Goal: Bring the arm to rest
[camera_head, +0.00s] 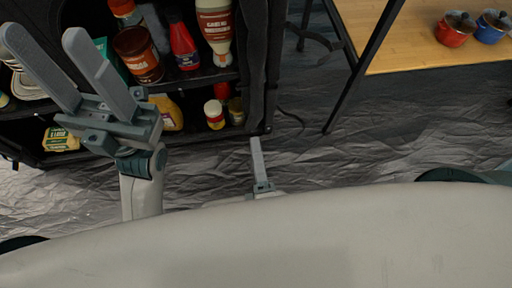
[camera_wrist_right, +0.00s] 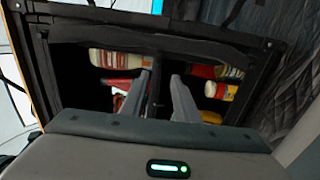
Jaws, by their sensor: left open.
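My left gripper (camera_head: 42,36) is at the upper left of the head view, raised in front of the black shelf unit. Its two grey fingers are spread wide, with nothing between them. My right gripper shows in the head view as one upright finger (camera_head: 257,160) above the edge of my pale body; the rest is hidden. In the right wrist view both fingers of the right gripper (camera_wrist_right: 160,75) are apart and empty, pointing toward the shelf unit.
The black shelf unit (camera_head: 257,75) holds several bottles, jars and cans, including a red bottle (camera_head: 183,45). A wooden table (camera_head: 395,40) at the upper right bears a red pot (camera_head: 455,32) and a blue pot (camera_head: 491,30). The crinkled grey floor (camera_head: 385,135) between is mostly clear.

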